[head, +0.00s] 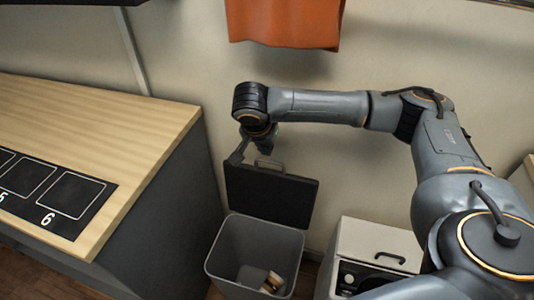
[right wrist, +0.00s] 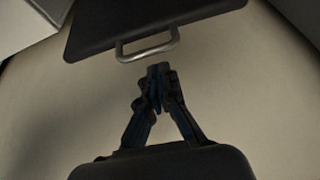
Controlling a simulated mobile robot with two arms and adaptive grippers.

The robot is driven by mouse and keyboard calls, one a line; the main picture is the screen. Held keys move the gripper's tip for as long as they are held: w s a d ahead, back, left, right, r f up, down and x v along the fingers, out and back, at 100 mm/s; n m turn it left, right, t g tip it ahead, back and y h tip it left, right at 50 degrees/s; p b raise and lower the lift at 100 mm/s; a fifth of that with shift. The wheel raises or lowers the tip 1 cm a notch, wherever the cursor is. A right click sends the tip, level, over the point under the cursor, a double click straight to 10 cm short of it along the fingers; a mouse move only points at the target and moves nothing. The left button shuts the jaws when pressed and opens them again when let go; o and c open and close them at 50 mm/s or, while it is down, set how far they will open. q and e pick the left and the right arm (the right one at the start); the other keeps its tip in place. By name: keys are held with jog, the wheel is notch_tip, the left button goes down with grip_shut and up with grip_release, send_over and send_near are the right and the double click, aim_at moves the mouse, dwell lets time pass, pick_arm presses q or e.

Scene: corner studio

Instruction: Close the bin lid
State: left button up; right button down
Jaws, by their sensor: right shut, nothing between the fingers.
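The grey bin (head: 232,251) stands open on the floor, with a few small items inside. Its dark lid (head: 268,196) is raised nearly upright at the back, close to the wall. A metal handle (head: 270,164) sits on the lid's top edge; the lid (right wrist: 150,22) and handle (right wrist: 150,47) also show in the right wrist view. My right gripper (head: 267,145) is at the lid's top, beside the handle on the wall side. In the right wrist view its fingers (right wrist: 158,75) are shut and empty, with tips just short of the handle. My left gripper is not in view.
A wooden counter (head: 100,120) with a black numbered mat (head: 50,195) stands left of the bin. A white cabinet (head: 375,240) with a dark handle stands right of it. An orange cloth (head: 285,22) hangs on the wall above my right arm.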

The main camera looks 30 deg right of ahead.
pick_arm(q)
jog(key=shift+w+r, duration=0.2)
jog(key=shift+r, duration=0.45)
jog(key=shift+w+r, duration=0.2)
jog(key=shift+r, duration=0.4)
pick_arm(e)
jog(key=x, duration=0.3)
